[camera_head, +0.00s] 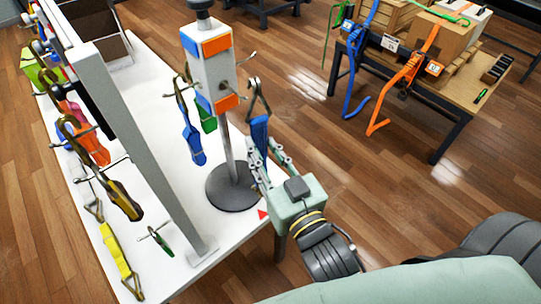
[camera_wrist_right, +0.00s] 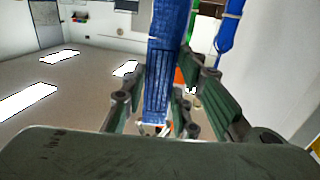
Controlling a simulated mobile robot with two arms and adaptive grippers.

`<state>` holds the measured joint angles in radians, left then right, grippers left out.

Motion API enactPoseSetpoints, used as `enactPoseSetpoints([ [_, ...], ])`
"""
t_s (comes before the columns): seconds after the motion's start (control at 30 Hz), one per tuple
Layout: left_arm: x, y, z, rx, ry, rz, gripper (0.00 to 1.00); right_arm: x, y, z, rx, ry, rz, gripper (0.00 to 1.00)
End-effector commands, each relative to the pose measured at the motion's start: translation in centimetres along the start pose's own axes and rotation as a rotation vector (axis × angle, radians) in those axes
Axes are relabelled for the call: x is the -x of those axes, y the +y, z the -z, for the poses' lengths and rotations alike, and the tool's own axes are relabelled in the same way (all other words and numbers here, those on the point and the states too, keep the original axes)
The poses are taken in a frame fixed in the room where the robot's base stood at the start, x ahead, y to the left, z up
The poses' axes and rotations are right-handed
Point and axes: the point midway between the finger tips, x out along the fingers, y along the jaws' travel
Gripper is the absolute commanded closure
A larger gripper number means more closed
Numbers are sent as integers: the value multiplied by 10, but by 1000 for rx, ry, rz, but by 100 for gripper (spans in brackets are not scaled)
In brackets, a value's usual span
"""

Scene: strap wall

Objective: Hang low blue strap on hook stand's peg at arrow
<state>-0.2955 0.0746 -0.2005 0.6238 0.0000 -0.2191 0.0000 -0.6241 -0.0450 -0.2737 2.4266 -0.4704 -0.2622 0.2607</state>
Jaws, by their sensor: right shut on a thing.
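The hook stand (camera_head: 211,75) has a white, blue and orange head on a grey pole with a round dark base. A red arrow (camera_head: 263,214) lies on the white table near the base. My right gripper (camera_head: 266,155) is shut on a blue strap (camera_head: 259,131), which stands upright above the fingers, right of the stand's head. The strap's metal end loop (camera_head: 257,95) is on top, close to the head's right side; I cannot tell whether it touches a peg. The right wrist view shows the strap (camera_wrist_right: 165,65) between the fingers (camera_wrist_right: 165,100). My left gripper is out of view.
Another blue strap (camera_head: 193,140) and a green strap (camera_head: 205,116) hang on the stand's left side. A grey frame (camera_head: 135,130) with several hanging straps stands at left. A side table (camera_head: 455,95) with boxes and straps is at upper right.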

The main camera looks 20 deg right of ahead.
Motion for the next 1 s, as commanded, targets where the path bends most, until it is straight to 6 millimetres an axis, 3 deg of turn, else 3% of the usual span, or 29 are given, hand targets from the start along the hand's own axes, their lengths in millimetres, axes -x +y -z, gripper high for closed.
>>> enactPoseSetpoints([
  [0.27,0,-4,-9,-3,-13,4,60,-17,-4,0,0,5,0,100],
  [1.0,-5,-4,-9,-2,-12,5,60,-56,-15,-10,-1,4,0,100],
])
